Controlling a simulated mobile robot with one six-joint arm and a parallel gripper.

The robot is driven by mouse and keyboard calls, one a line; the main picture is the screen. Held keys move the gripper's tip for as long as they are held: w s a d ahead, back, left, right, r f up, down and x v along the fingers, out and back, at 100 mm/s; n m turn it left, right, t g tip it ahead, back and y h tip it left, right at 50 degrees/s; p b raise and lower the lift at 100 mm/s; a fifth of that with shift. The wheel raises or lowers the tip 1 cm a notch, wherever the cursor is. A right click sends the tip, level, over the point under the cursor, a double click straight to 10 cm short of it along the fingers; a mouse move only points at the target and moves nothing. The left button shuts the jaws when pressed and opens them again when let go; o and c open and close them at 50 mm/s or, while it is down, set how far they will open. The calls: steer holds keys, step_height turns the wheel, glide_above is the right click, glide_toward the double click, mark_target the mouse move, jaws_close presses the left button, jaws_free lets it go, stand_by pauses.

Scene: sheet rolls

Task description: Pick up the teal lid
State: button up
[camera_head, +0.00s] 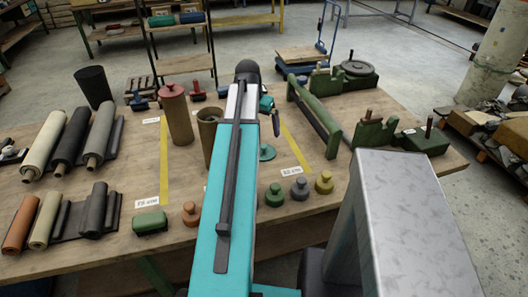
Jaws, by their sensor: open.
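The teal lid (266,153) is a flat disc with a small knob. It lies on the wooden table just right of my teal arm, and the arm may cover its left edge. My gripper (275,124) shows small and dark past the arm's far joint. It is above and beyond the lid in the picture, apart from it, and open. Its fingers are mostly too small to make out, and I see nothing held. An open brown canister (209,132) stands left of the arm, partly hidden by it. A taller brown canister (176,113) wears a red lid.
Sheet rolls (70,140) lie at the table's left. A long green tool (314,118) and green clamps (372,131) stand at the right. Bare table surrounds the teal lid's right side.

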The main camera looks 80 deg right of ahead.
mark_target(263, 146)
steer(key=shift+f, duration=0.15)
steer(key=shift+p+x, duration=0.8)
steer(key=shift+x, duration=3.35)
steer(key=shift+d, duration=0.1)
steer(key=shift+f, duration=0.1)
steer(key=shift+p+x, duration=1.05)
steer(key=shift+x, duration=1.4)
steer(key=c, duration=1)
